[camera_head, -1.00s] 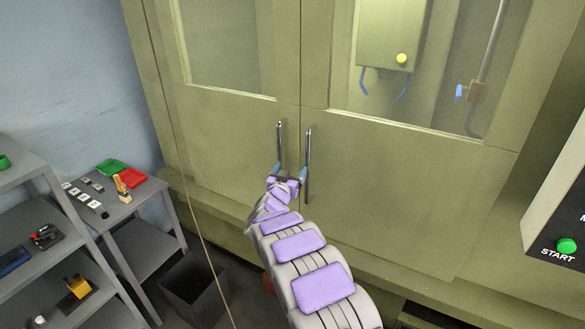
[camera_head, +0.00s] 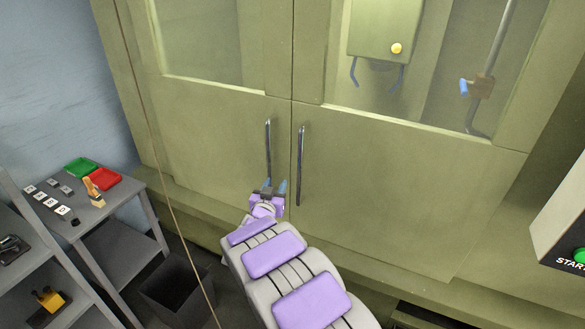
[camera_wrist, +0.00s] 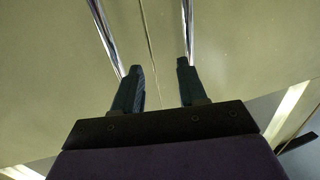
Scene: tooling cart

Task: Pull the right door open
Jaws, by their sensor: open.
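The right door (camera_head: 400,180) of the green cabinet is shut, flush with the left door (camera_head: 210,140) along the centre seam. It has a window above and a vertical metal handle (camera_head: 301,165) beside the seam. The left door has a matching handle (camera_head: 268,150). My gripper (camera_head: 275,185) is open and empty, at the lower end of the left handle and left of the right door's handle. In the wrist view, my gripper (camera_wrist: 159,75) has spread fingers with the seam between them; one finger overlaps a handle. Contact cannot be told.
A grey side table (camera_head: 80,220) with a green tray (camera_head: 80,167) and a red tray (camera_head: 104,179) stands at left. A dark bin (camera_head: 180,295) is on the floor beside it. A white panel (camera_head: 560,215) juts in at right. A thin cable (camera_head: 150,130) hangs at left.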

